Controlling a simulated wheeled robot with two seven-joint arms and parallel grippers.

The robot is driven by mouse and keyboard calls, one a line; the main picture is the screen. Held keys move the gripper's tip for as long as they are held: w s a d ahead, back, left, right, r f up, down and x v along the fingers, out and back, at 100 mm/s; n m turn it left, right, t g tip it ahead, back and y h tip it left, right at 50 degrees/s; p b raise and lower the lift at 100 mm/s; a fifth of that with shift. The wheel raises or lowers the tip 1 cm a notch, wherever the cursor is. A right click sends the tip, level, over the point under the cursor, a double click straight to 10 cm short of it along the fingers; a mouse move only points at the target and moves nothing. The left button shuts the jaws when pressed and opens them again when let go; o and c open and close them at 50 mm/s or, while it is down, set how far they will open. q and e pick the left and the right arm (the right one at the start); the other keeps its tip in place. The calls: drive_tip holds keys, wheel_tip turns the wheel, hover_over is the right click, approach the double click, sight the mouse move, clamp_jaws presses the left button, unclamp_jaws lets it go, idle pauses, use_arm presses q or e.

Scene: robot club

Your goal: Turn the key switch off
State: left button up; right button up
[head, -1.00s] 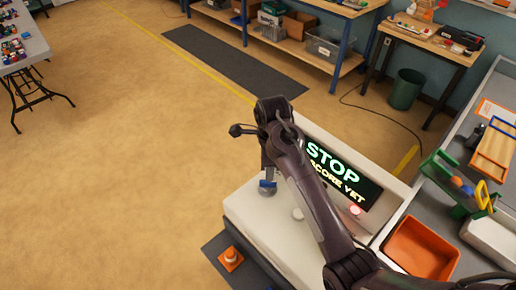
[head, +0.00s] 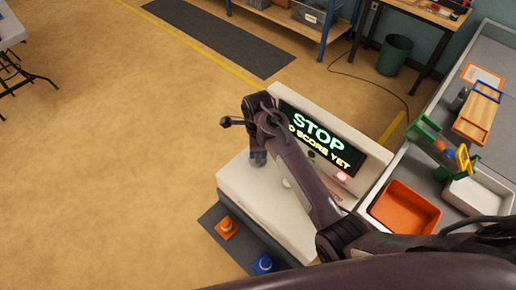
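My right gripper (head: 258,161) points down onto the far left part of the console top. A small bluish patch shows at its fingertips, where the key switch seems to be. The fingers and wrist hide the switch, so its position and the finger gap cannot be made out. A red lit button (head: 342,177) is at the right of the screen. My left gripper is out of view.
An orange cone (head: 227,228) and a blue cone (head: 264,263) stand on the dark mat before the console. An orange tray (head: 405,208) and white bin (head: 478,196) are on the grey bench at right.

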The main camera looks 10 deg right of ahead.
clamp_jaws()
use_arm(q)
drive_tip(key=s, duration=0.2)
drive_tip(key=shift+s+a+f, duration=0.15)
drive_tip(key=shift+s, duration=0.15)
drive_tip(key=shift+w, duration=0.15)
use_arm(e)
drive_tip(key=shift+n, duration=0.8)
drive_tip(key=n, duration=1.1)
drive_tip(key=shift+n, duration=0.4)
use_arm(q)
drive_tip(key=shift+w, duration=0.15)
use_arm(e)
drive_tip(key=shift+r+n, duration=0.1)
drive_tip(key=shift+n, duration=2.1)
